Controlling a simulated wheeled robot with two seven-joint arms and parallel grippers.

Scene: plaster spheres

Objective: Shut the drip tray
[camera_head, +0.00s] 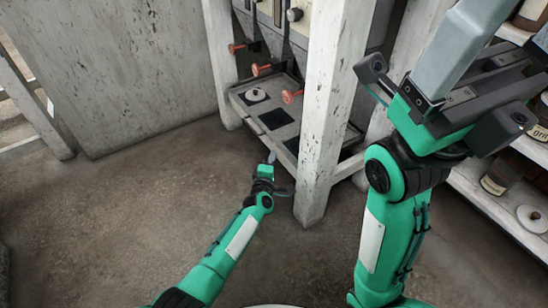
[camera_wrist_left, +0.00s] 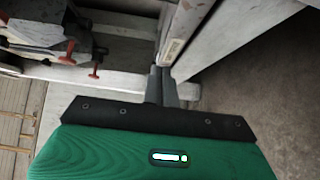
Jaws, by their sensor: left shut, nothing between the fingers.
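The drip tray (camera_head: 285,132) is a low grey tray with dark square insets, set between white posts under red-handled taps. A small white round piece sits on it. Its front sticks out past the taps toward me. My left gripper (camera_head: 271,158) is shut and empty, low in front of the tray's near end, beside the front white post. In the left wrist view, its fingers (camera_wrist_left: 161,86) are together, pointing at the white frame; I cannot tell whether they touch anything. My right gripper (camera_head: 468,45) is raised close to the head camera; its finger opening cannot be made out.
The front white post (camera_head: 322,120) stands right of my left gripper and hides part of the tray. Red tap handles (camera_head: 262,70) hang above the tray. Shelves with brown jars (camera_head: 497,178) stand at the right. The floor (camera_head: 120,220) at the left is clear.

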